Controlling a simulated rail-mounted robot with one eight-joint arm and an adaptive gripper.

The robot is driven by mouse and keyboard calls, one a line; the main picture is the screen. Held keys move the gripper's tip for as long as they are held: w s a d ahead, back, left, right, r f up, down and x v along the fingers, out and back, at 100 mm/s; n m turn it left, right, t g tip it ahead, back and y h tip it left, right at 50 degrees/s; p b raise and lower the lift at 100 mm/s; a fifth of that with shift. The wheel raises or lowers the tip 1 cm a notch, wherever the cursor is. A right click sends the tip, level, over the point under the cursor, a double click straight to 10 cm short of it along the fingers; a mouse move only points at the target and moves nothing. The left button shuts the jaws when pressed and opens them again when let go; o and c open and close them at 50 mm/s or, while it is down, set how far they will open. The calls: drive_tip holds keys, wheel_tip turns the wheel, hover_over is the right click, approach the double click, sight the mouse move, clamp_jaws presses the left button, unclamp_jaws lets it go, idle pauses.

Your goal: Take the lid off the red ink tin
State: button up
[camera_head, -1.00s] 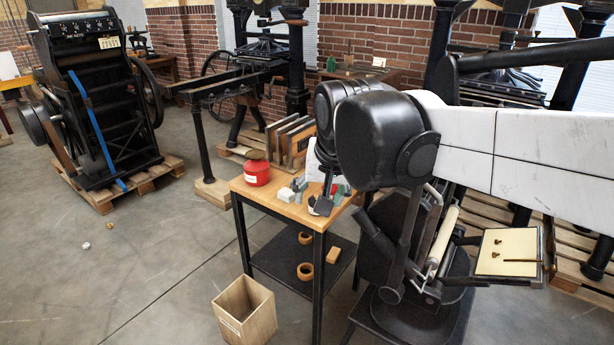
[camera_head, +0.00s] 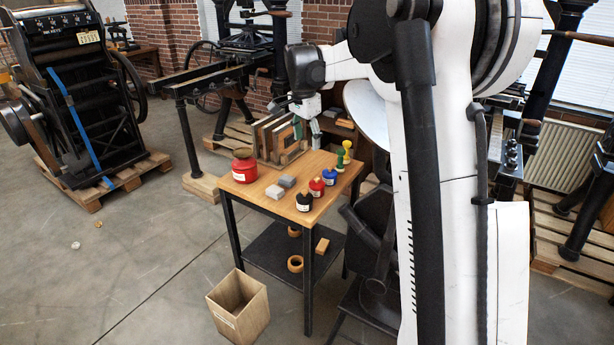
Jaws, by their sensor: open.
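The red ink tin (camera_head: 244,171), a wide red can with a white label, stands upright at the left back of the wooden table (camera_head: 258,190). A brownish top part, apparently its lid, shows on it; the detail is too small to read. My gripper (camera_head: 306,134) hangs above the back of the table, up and to the right of the tin and apart from it. Its fingers point down, spread and empty, in front of the wooden rack.
Small black (camera_head: 304,202), red (camera_head: 317,189) and blue (camera_head: 330,177) bottles stand right of grey blocks (camera_head: 275,191). A green and yellow object (camera_head: 343,156) is at the right. A wooden rack (camera_head: 270,140) stands behind the tin. A wooden bin (camera_head: 238,308) is on the floor.

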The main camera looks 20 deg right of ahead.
drive_tip(key=w+d+f+m+g+p, duration=0.1)
drive_tip(key=w+d+f+m, duration=0.3)
drive_tip(key=w+d+f, duration=0.25)
hover_over(317, 178)
wheel_tip(317, 178, down, 9)
drive_tip(key=shift+s+a+f, duration=0.1)
drive_tip(key=shift+s+a, duration=0.05)
drive_tip(key=shift+w+f+p, duration=0.2)
drive_tip(key=shift+f+p, duration=0.15)
drive_tip(key=shift+f, duration=2.3)
drive_tip(key=c, duration=1.2)
clamp_jaws()
